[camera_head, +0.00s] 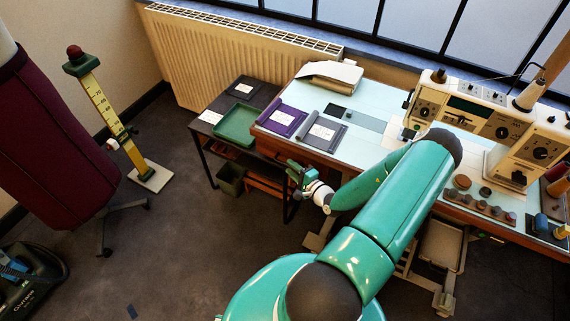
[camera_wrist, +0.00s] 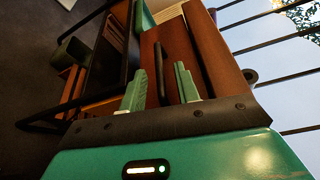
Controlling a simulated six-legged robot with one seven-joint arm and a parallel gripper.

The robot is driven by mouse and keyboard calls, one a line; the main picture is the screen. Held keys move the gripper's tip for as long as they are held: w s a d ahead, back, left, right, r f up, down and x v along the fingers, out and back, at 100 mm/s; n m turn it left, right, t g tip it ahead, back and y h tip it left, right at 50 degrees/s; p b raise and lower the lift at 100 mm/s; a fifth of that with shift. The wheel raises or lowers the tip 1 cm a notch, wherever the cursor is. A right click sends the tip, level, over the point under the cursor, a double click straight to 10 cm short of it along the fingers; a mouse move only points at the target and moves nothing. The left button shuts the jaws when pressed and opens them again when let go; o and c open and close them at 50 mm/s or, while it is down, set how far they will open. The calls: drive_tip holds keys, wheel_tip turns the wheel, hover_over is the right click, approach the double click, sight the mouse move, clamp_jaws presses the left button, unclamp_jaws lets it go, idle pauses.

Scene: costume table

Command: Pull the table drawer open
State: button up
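The table (camera_head: 375,110) has a pale top and a brown wooden front. In the wrist view, a brown drawer front (camera_wrist: 178,45) faces me, with a dark bar handle (camera_wrist: 160,72) on it. The drawer appears shut. My gripper (camera_head: 297,173) is beside the table's front left part in the head view. In the wrist view my gripper (camera_wrist: 160,88) has its two green fingers apart, with the handle showing between them. I cannot tell whether the fingers reach around the handle or touch it. The head view hides the handle.
A low dark side table (camera_head: 206,127) with a green tray (camera_head: 237,125) stands left of the table. A sewing machine (camera_head: 485,118) and small items stand on the table's right side. A maroon dress form (camera_head: 50,140) and yellow ruler stand (camera_head: 110,110) are at left. Floor between is clear.

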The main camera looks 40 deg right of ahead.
sight(285, 163)
drive_tip(key=shift+w+f, duration=0.15)
drive_tip(key=shift+w, duration=1.65)
drive_tip(key=shift+c, duration=0.4)
clamp_jaws()
drive_tip(key=shift+a, duration=0.15)
